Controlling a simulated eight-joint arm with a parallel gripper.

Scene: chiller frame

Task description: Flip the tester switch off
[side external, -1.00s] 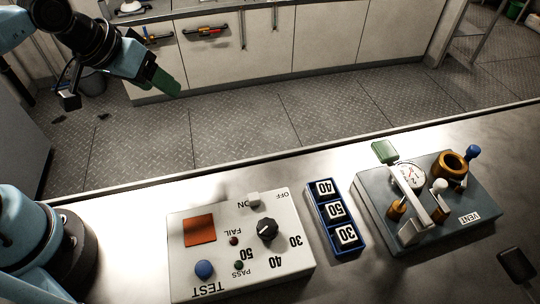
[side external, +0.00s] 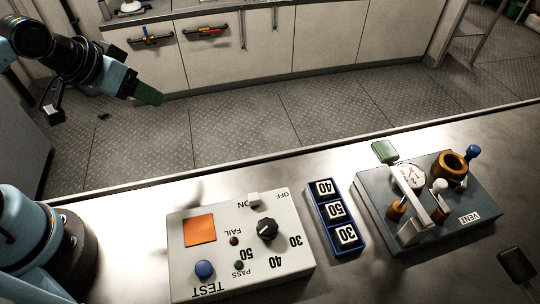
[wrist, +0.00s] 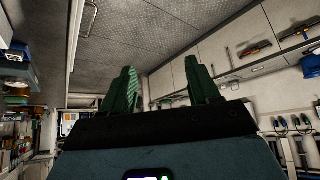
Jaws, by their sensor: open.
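The tester (side external: 240,243) is a white box on the metal bench in the side external view. Its small white switch (side external: 254,199) is at the far edge between the upside-down ON and OFF labels, closer to ON. An orange square panel (side external: 200,230), a black knob (side external: 267,229) and a blue TEST button (side external: 204,269) are also on its face. My gripper (side external: 150,95) is in the air at the upper left, well away from the tester. In the wrist view its green fingers (wrist: 160,92) are apart with nothing between them.
A blue rack (side external: 335,217) with 40, 50 and 30 tiles lies right of the tester. Cabinets (side external: 290,42) line the back. The air above the bench is clear.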

